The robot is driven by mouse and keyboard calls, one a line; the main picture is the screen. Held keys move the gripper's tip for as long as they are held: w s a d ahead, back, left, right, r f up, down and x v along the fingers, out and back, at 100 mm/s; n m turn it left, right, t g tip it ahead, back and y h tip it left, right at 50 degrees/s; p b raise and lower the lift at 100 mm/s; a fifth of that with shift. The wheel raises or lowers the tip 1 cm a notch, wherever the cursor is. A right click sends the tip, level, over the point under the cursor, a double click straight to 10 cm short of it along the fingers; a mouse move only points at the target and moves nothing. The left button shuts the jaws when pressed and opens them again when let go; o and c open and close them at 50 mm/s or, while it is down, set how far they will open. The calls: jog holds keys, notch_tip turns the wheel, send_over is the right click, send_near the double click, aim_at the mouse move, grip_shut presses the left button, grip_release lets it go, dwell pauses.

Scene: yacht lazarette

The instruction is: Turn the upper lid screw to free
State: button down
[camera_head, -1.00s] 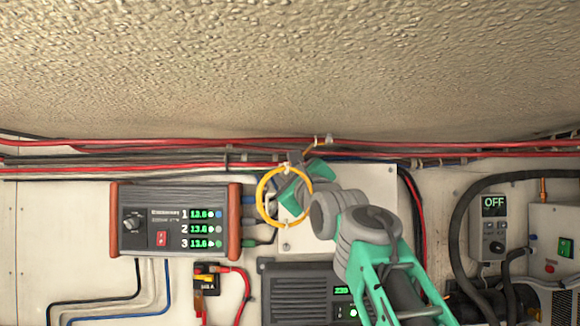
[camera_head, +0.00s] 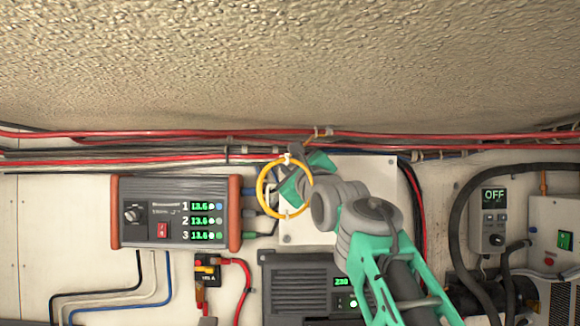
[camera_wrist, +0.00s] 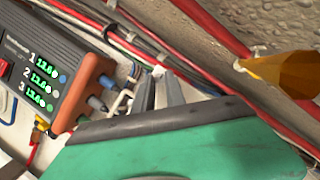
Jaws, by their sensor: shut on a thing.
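The white lid (camera_head: 345,212) is a flat panel on the wall, right of the three-channel charger. A lower screw (camera_head: 287,239) shows near its lower left corner. My gripper (camera_head: 290,158) reaches the lid's upper left corner and covers the upper lid screw in the head view. In the wrist view the two dark fingers (camera_wrist: 158,88) are close together, shut at that place, with a small pale spot at their tips. The screw itself is mostly hidden, so its turn cannot be read.
Red and black cables (camera_head: 130,142) run just above. The charger (camera_head: 150,215) is close left; a grey inverter (camera_head: 300,288) sits below.

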jog(key=shift+n, duration=0.3)
jog(key=shift+r+n+p, duration=0.2)
jog(key=shift+n+p, duration=0.3)
jog(key=shift+p, duration=0.1)
jog(key=n+g+p, duration=0.1)
jog(key=n, duration=0.1)
jog(key=shift+d+n+y, duration=0.15)
jog(key=shift+n+y, duration=0.15)
jog(key=n+g, duration=0.1)
jog(key=n, duration=0.1)
jog(key=n+g, duration=0.1)
jog(key=n, duration=0.2)
jog(key=shift+r+g, duration=0.1)
jog(key=shift+g, duration=0.2)
jog(key=shift+n, duration=0.3)
jog(key=c, duration=1.4)
grip_release()
jog(key=shift+o, duration=0.2)
